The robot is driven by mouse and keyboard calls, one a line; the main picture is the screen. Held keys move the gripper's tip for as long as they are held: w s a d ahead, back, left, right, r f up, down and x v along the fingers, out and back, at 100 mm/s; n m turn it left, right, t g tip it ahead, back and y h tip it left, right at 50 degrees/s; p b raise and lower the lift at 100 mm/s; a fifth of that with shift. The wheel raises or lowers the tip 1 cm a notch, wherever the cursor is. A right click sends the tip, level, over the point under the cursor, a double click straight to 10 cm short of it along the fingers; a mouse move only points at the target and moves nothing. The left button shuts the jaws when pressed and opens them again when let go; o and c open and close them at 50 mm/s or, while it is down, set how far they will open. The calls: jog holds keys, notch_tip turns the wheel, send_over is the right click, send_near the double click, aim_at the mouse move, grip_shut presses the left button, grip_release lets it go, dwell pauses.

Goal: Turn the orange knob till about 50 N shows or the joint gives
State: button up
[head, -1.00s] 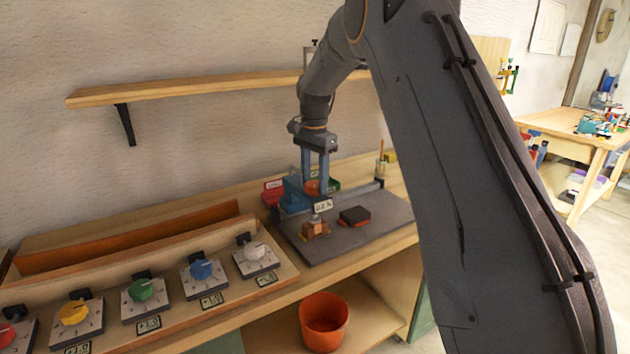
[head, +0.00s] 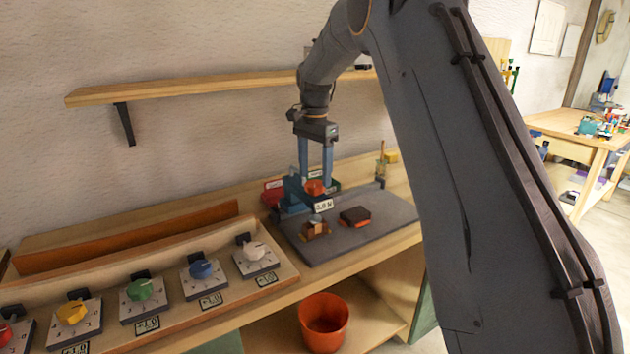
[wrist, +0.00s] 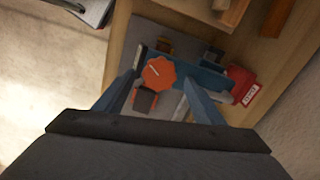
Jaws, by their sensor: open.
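The orange knob (head: 314,187) sits on top of a blue test stand (head: 293,194) on a grey board (head: 375,236). In the wrist view the knob (wrist: 159,72) is a scalloped disc with a pale line across it. My gripper (head: 315,182) points down over the knob with its two blue fingers apart. In the wrist view the open fingers (wrist: 164,82) stand on either side of the knob, with a gap visible. A small display (head: 323,205) hangs below the knob; its digits are too small to read. A brown wooden piece (head: 315,229) sits under the stand.
A dark block with an orange base (head: 354,216) lies on the board to the right. A red box (head: 273,192) stands behind the stand. A row of coloured dials (head: 140,289) fills the left. An orange bucket (head: 324,322) stands below. A shelf (head: 200,88) crosses the wall.

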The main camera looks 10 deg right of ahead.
aim_at(315, 183)
jog(key=shift+r+b, duration=0.65)
jog(key=shift+r, duration=2.05)
jog(key=s+f+n, duration=0.4)
jog(key=s+f, duration=0.1)
jog(key=s, duration=0.7)
jog(key=s+f+n, duration=0.4)
jog(key=s+f, duration=0.2)
jog(key=s, duration=0.5)
jog(key=s+f+n+t, duration=0.1)
jog(key=s+f+n, duration=0.3)
jog(key=s, duration=0.8)
notch_tip(315, 183, down, 2)
jog(key=shift+s+f, duration=0.1)
jog(key=shift+s, duration=0.25)
jog(key=shift+c, duration=0.2)
